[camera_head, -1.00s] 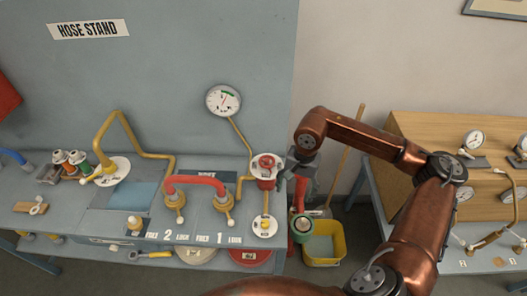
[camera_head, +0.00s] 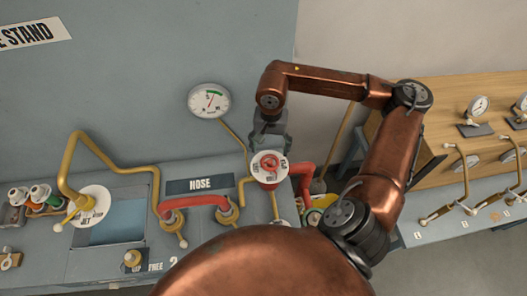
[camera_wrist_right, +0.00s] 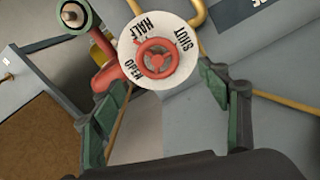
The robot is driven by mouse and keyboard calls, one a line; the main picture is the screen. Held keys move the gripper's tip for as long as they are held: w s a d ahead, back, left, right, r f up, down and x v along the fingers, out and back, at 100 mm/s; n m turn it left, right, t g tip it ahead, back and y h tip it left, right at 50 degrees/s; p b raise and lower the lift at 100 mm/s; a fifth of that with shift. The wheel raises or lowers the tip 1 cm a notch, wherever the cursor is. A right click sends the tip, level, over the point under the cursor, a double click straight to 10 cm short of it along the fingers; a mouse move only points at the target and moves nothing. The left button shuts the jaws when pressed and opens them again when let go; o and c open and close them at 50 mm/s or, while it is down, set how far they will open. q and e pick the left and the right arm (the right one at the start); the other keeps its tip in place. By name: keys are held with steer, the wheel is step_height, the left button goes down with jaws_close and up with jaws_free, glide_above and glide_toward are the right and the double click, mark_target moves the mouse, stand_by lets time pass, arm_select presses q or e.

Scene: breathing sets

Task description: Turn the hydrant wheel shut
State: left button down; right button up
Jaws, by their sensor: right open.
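The hydrant wheel (camera_head: 268,167) is a small red handwheel over a white round plate at the right end of the grey stand. The wrist view shows the red wheel (camera_wrist_right: 157,58) and its plate lettered OPEN, HALF and SHUT. I cannot tell which mark the wheel stands at. My right gripper (camera_head: 270,138) is just behind the wheel in the head view, its fingers partly hidden. In the wrist view the right gripper (camera_wrist_right: 158,84) is open, its green-padded fingers spread to either side of the plate, with nothing held. My left gripper is not in view.
A red outlet pipe (camera_head: 303,178) leaves the hydrant to the right. A red hose (camera_head: 195,202) joins brass fittings on the left. A pressure gauge (camera_head: 209,100) is on the back panel. A wooden bench unit (camera_head: 440,115) with gauges stands at right.

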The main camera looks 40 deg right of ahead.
mark_target(270, 161)
steer(key=f, duration=0.1)
steer(key=s+f, duration=0.1)
steer(key=shift+s+f, duration=0.1)
steer(key=shift+f, duration=0.2)
steer(key=f, duration=0.1)
steer(key=w+f, duration=0.1)
steer(key=shift+f, duration=0.35)
steer(key=shift+s+f+p, duration=0.2)
steer(key=shift+f+p, duration=0.1)
steer(key=shift+f, duration=0.25)
steer(key=shift+w+f, duration=0.1)
steer(key=shift+w, duration=0.05)
steer(key=c, duration=0.6)
steer(key=shift+c, duration=0.7)
steer(key=c, duration=0.3)
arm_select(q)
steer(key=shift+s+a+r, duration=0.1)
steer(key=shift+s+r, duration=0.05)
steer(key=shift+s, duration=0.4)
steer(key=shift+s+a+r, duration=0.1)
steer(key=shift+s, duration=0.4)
arm_select(e)
steer(key=shift+c, duration=0.6)
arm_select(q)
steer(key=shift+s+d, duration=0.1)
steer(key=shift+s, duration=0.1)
